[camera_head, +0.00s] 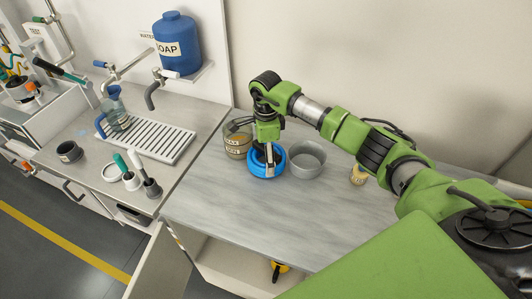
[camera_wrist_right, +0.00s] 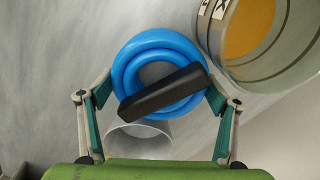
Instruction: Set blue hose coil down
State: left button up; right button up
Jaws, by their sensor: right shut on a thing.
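The blue hose coil (camera_head: 254,167) is in my right gripper (camera_head: 267,153), over the grey worktop (camera_head: 215,206). In the right wrist view the coil (camera_wrist_right: 128,70) is a ring of several turns with a black bar (camera_wrist_right: 163,92) across it. The fingers of my right gripper (camera_wrist_right: 160,93) press on its left and right sides. I cannot tell whether the coil touches the worktop or hangs just above it. My left gripper is not in view.
A glass jar with brown contents (camera_head: 237,146) stands close left of the coil, and a grey bowl (camera_head: 306,161) close right. A small brush (camera_head: 358,176) lies farther right. The worktop is clear in front. A sink counter (camera_head: 85,170) adjoins at left.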

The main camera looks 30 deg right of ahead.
jog(key=shift+f, duration=0.3)
jog(key=shift+f, duration=0.1)
jog(key=o, duration=1.4)
